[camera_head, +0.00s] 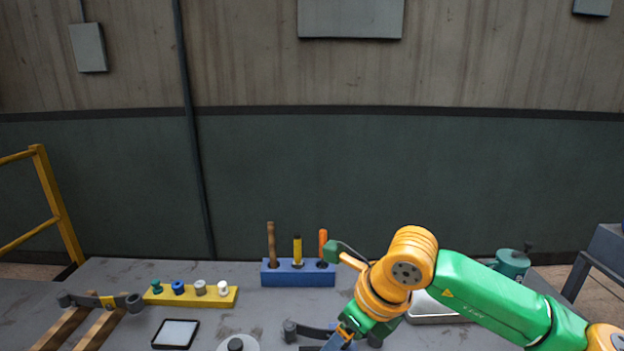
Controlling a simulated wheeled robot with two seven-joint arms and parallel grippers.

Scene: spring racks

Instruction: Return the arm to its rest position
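My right arm (490,290), green and orange, comes in from the right and bends down over the middle front of the grey table (230,270). My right gripper (338,342) is low in the picture and partly cut off by the bottom edge. Its fingers are too small and hidden to tell whether they are open or shut. It is over or beside a dark grey curved part (308,331); I cannot tell if they touch. My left arm and gripper are not in view.
A blue block (300,279) holds several upright tools. A yellow rack (192,297) bears several small pieces. A grey link (85,300) lies across wooden strips. A black-rimmed tray (176,334) lies in front. A metal tray (432,310) and a green pot (512,264) stand right, partly behind my arm.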

